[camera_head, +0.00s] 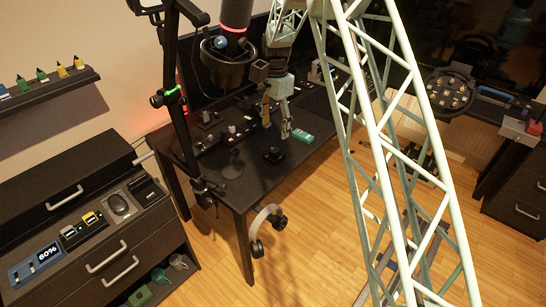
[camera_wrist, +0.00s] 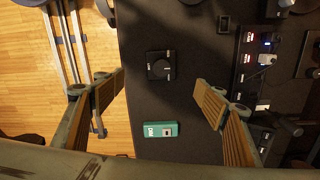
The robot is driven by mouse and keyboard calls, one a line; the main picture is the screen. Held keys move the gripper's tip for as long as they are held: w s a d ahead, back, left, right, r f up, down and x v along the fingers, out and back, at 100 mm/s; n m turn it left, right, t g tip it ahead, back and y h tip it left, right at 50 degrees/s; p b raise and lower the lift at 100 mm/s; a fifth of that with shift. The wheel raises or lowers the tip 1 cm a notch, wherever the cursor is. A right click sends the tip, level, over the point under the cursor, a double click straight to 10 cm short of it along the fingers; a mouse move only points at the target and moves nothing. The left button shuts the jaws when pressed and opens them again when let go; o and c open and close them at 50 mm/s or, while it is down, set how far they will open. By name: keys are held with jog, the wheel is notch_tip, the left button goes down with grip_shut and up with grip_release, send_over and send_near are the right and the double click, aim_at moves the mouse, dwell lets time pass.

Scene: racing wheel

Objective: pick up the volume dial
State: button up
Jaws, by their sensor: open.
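A small black square block with a round knob on top, which looks like the volume dial (camera_head: 275,155), sits on the dark desk near its front edge. In the wrist view the dial (camera_wrist: 161,65) lies between the fingertips as seen from above, slightly beyond them. My gripper (camera_head: 277,128) is open and empty, pointing down above the desk, with the dial below and apart from it. Both fingers show in the wrist view (camera_wrist: 160,77), spread wide on either side of the dial. Nothing hides the dial there.
A teal box (camera_wrist: 160,129) with a small display lies on the desk close to the dial. Switch panels (camera_wrist: 255,65) and other small dark items stand toward the desk's back.

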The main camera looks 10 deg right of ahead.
aim_at(275, 150)
jog(key=shift+w+a+f, duration=0.1)
jog(key=shift+w+f, duration=0.15)
jog(key=shift+f, duration=0.35)
jog(key=shift+f, duration=0.15)
jog(key=shift+f+b, duration=0.5)
jog(key=shift+f, duration=3.65)
jog(key=shift+f+b, duration=0.55)
jog(key=shift+f, duration=2.05)
jog(key=c, duration=1.3)
